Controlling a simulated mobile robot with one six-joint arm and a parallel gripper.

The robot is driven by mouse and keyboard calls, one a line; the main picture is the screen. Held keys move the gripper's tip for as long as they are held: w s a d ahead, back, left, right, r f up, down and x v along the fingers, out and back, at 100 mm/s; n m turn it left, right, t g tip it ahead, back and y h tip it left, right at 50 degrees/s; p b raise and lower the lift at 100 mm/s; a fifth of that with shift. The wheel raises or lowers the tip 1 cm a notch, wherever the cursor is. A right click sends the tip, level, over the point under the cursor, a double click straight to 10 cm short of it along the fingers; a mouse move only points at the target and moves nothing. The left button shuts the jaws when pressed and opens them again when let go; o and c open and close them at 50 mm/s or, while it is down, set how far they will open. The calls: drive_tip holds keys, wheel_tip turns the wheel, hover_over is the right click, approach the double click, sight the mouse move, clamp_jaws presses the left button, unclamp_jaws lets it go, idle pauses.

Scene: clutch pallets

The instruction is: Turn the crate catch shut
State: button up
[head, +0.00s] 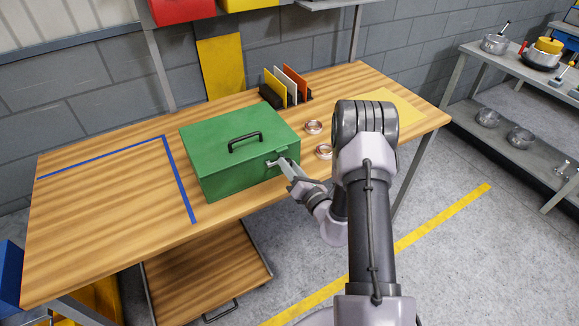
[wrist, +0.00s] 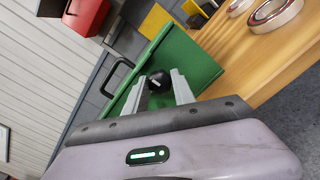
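The green crate (head: 232,178) stands closed on the wooden table, with a black carrying handle (head: 245,141) on its lid. In the wrist view, the crate's green face (wrist: 196,64) carries a round black catch knob (wrist: 158,82) with a short pale mark on it. My gripper (head: 282,163) is at the right end of the crate's front face. In the wrist view, its two fingers stand on either side of the knob, with a visible gap, so it looks open. In the head view the gripper largely hides the catch.
Two metal rings (head: 314,127) lie right of the crate. A rack with upright coloured plates (head: 283,87) stands behind it. A blue taped area (head: 181,180) on the left of the table is clear. A yellow sheet (head: 396,105) lies at the right.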

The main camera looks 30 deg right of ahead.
clamp_jaws()
drive_tip(key=m+p, duration=0.2)
drive_tip(key=m, duration=0.1)
drive_tip(key=shift+r, duration=0.1)
drive_tip(key=m+p, duration=0.3)
drive_tip(key=m, duration=0.2)
drive_tip(key=shift+m, duration=0.3)
drive_tip(key=m+p, duration=0.1)
drive_tip(key=m, duration=0.3)
drive_tip(key=shift+p, duration=0.4)
drive_tip(key=m+p, duration=0.1)
drive_tip(key=m, duration=0.4)
drive_tip(key=shift+f, duration=0.2)
drive_tip(key=shift+m, duration=0.3)
